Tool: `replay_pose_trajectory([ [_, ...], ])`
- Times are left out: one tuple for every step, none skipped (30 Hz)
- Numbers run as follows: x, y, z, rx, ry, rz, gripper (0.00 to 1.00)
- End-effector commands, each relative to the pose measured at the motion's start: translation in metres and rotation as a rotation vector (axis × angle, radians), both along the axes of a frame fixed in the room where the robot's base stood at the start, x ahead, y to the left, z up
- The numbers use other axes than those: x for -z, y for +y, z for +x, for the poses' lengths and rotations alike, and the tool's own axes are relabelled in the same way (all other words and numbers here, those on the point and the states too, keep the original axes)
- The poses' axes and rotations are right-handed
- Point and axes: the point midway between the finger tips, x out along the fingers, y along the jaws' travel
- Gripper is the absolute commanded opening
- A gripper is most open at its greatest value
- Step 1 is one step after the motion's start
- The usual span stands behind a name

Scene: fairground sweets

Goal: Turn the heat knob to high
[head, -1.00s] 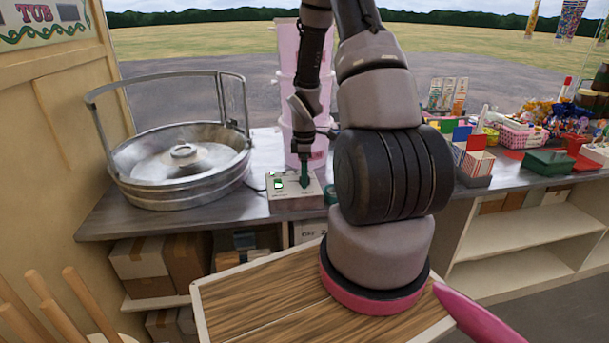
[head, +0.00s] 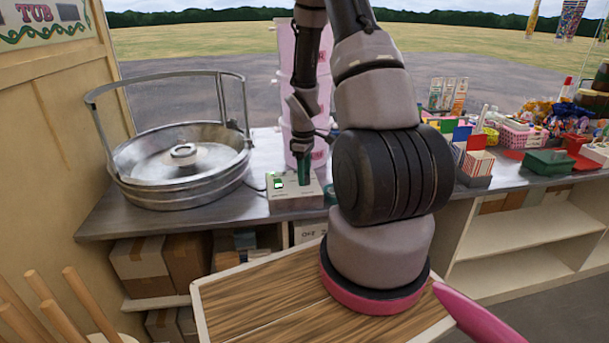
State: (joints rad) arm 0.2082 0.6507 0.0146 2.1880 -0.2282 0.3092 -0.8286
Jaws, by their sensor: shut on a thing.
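A small beige control box (head: 284,201) stands on the metal counter beside the candy floss machine. Two switches glowing green (head: 278,183) sit on its left side. My gripper (head: 304,176) points down over the right side of the box, its green fingertips at the box top. It is shut on the heat knob, which the fingers hide. I cannot read the knob's setting or the small labels. The candy floss machine (head: 180,190) is a round metal pan with a hub in the middle and a clear guard behind it.
Stacked pink tubs (head: 288,80) stand just behind the box and my gripper. My arm covers the counter to the right. Further right are striped boxes (head: 478,163), a green box (head: 548,161) and a pink basket (head: 520,137). Wooden sticks (head: 60,312) stand at the lower left.

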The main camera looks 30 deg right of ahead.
Motion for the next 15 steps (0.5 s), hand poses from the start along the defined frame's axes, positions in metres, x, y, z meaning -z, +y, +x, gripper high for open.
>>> replay_pose_trajectory([
  [-0.0004, 0.0000, 0.0009, 0.043, -0.001, -0.001, 0.00],
  [-0.0004, 0.0000, 0.0009, 0.072, -0.002, -0.001, 0.00],
  [-0.0004, 0.0001, 0.0010, 0.111, -0.002, -0.001, 0.00],
  [-0.0004, 0.0002, 0.0010, 0.138, -0.001, 0.000, 0.00],
  [-0.0004, 0.0003, 0.0011, 0.167, -0.001, -0.001, 0.00],
  [-0.0004, 0.0002, 0.0011, 0.205, -0.001, -0.002, 0.00],
  [-0.0004, 0.0001, 0.0012, 0.235, -0.002, -0.001, 0.00],
  [-0.0004, 0.0000, 0.0013, 0.263, -0.001, -0.002, 0.00],
  [-0.0004, 0.0001, 0.0013, 0.300, -0.002, -0.001, 0.00],
  [-0.0004, 0.0001, 0.0015, 0.329, -0.001, -0.001, 0.00],
  [-0.0004, 0.0002, 0.0016, 0.358, -0.002, -0.001, 0.00],
  [-0.0004, 0.0002, 0.0017, 0.395, -0.002, -0.001, 0.00],
  [-0.0005, 0.0000, 0.0018, 0.423, -0.002, -0.001, 0.00],
  [-0.0005, 0.0001, 0.0019, 0.453, -0.002, -0.001, 0.00],
  [-0.0005, 0.0000, 0.0020, 0.492, -0.002, -0.001, 0.00],
])
